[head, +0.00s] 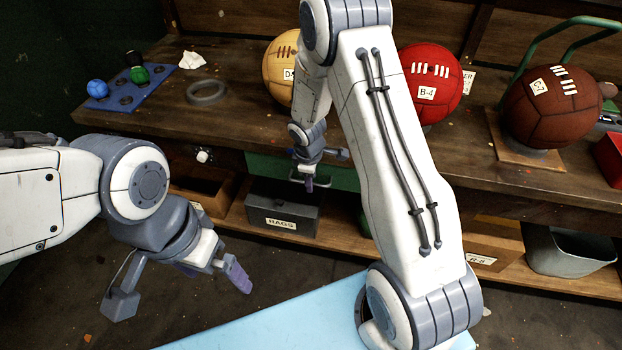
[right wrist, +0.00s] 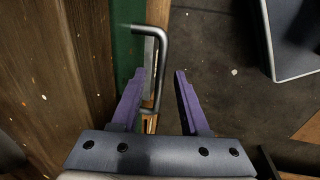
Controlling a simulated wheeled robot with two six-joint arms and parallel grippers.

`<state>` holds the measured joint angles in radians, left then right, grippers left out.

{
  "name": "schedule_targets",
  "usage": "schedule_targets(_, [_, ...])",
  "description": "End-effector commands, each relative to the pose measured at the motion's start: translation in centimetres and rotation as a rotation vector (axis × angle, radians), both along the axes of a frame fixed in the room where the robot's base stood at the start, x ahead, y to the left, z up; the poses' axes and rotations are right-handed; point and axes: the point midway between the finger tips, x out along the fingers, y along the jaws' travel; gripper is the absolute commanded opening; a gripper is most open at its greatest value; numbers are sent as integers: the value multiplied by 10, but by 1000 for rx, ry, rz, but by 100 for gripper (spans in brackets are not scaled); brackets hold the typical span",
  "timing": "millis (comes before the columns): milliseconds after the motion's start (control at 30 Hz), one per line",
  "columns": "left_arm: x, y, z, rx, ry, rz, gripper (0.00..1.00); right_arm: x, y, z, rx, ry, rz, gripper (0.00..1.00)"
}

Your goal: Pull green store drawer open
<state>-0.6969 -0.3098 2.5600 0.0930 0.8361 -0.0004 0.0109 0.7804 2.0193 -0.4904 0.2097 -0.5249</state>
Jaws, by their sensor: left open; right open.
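The green store drawer (head: 345,177) is set under the workbench, its front partly hidden by my right arm. In the right wrist view its green front (right wrist: 124,60) runs down the left side, with a grey bar handle (right wrist: 163,65) standing out from it. My right gripper (head: 322,168) is at the handle and open. In the right wrist view its purple fingers (right wrist: 160,78) stand on either side of the handle's bar, which is nearer the left finger; I cannot tell if they touch. My left gripper (head: 180,288) is open and empty at the lower left, away from the drawer.
A dark box labelled RAGS (head: 283,212) stands on the lower shelf below the drawer. A grey bin (head: 570,252) is at the right. Tan (head: 280,62), red (head: 440,85) and brown (head: 553,105) balls rest on the workbench (head: 235,122). A light blue surface (head: 270,318) lies in front.

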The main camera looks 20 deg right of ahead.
Motion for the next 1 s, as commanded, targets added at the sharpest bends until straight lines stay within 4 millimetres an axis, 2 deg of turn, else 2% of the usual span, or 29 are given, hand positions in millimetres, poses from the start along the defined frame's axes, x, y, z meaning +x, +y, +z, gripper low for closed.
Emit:
schedule_targets(67, [0,0,0,0,0,0,100,0,0,0,0,0,0,45])
schedule_targets(100, [0,0,0,0,0,0,100,0,0,0,0,0,0,41])
schedule_targets(167, [0,0,0,0,0,0,100,0,0,0,0,0,0,18])
schedule_targets(200, [0,0,0,0,0,0,100,0,0,0,0,0,0,3])
schedule_targets(233, [0,0,0,0,0,0,100,0,0,0,0,0,0,0])
schedule_targets(1000, [0,0,0,0,0,0,100,0,0,1,0,1,0,0])
